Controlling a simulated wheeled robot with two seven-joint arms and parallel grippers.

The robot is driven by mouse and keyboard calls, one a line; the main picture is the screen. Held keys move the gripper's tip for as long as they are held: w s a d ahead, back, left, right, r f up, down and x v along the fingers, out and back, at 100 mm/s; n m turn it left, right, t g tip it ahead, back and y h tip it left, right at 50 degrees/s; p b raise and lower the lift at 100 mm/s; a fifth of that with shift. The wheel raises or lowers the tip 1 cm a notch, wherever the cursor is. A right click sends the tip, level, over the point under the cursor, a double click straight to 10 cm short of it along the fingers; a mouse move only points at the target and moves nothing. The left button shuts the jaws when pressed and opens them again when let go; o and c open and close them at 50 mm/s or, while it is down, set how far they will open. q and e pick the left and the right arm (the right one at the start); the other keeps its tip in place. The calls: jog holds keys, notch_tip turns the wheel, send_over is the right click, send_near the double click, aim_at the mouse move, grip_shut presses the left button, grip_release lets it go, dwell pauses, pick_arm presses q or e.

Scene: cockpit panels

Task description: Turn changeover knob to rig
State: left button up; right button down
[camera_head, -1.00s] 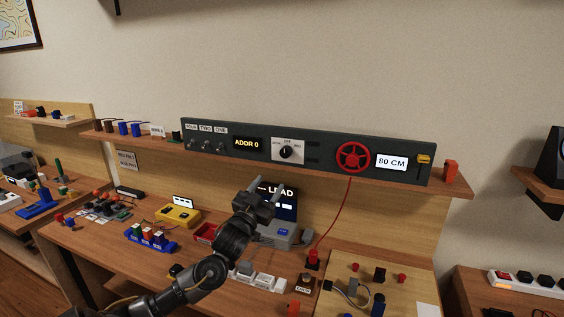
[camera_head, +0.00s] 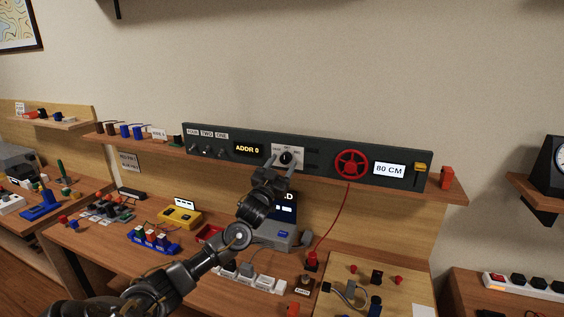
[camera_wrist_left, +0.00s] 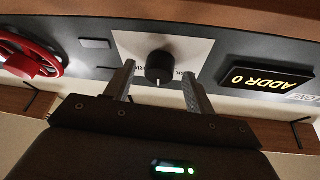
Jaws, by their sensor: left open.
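The changeover knob (camera_head: 286,158) is a black round knob on a white label plate in the middle of the dark panel. In the left wrist view the knob (camera_wrist_left: 159,68) stands between and just beyond the two fingertips, with a gap to each side. My left gripper (camera_head: 281,168) is open and reaches up to the panel from below, fingers pointing at the knob. It also shows in the left wrist view (camera_wrist_left: 160,80). The lettering on the plate is partly hidden and too small to read. My right gripper is not in view.
On the same panel (camera_head: 320,168) are small toggle switches (camera_head: 208,151), an ADDR 0 display (camera_head: 248,150), a red handwheel (camera_head: 351,164), an 80 CM display (camera_head: 389,171) and a yellow-topped slider (camera_head: 420,168). The bench below holds several boxes and blocks.

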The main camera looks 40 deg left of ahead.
pick_arm(q)
jog(key=shift+w, duration=0.15)
jog(key=shift+c, duration=0.3)
jog(key=c, duration=0.9)
jog(key=shift+m, duration=0.5)
jog(key=m+h, duration=0.1)
jog(key=m, duration=0.1)
jog(key=m+h, duration=0.1)
jog(key=m, duration=0.2)
jog(key=m+g+h, duration=0.1)
jog(key=m, duration=0.1)
jog(key=shift+a+r+m+h, duration=0.25)
jog(key=shift+m+h, duration=0.05)
jog(key=shift+h, duration=0.1)
jog(key=m+g+h, duration=0.1)
jog(key=m, duration=0.2)
jog(key=m+g, duration=0.1)
jog(key=m, duration=0.2)
jog(key=shift+a+r+h, duration=0.1)
jog(key=shift+r+h, duration=0.1)
jog(key=shift+h, duration=0.2)
jog(key=shift+m, duration=0.3)
